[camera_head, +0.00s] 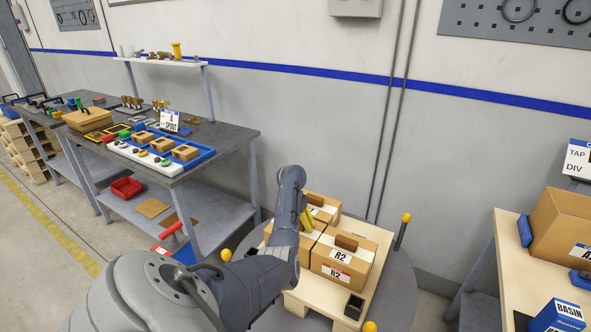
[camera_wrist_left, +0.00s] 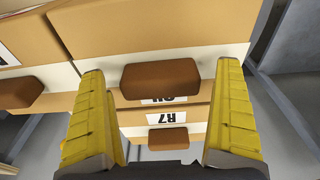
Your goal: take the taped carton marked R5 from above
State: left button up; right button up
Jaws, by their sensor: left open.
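Several taped cartons with brown top blocks stand together on a pale pallet (camera_head: 312,305). The front right carton (camera_head: 341,259) is marked R2. Behind it is another carton (camera_head: 324,201) whose mark is mostly hidden by my left arm and gripper. I cannot read R5 on any carton. My left gripper (camera_head: 306,221) is open above the cartons. In the left wrist view its yellow fingers (camera_wrist_left: 165,110) stand apart, with a brown block (camera_wrist_left: 160,78) between and beyond them. A label there (camera_wrist_left: 167,118) looks like R7, but is hard to read. My right gripper is out of view.
The pallet rests on a round grey platform (camera_head: 392,300) with yellow-topped posts (camera_head: 404,230) around it. A workbench (camera_head: 225,137) with trays stands at left. At right, a table (camera_head: 510,255) holds a large carton (camera_head: 562,235). The grey wall is close behind.

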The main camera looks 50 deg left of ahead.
pick_arm(q)
jog(key=shift+f, duration=0.45)
jog(key=shift+c, duration=0.4)
jog(key=c, duration=1.5)
jog(key=shift+w+a+r, duration=0.1)
jog(key=shift+r, duration=0.05)
jog(key=shift+c, duration=0.2)
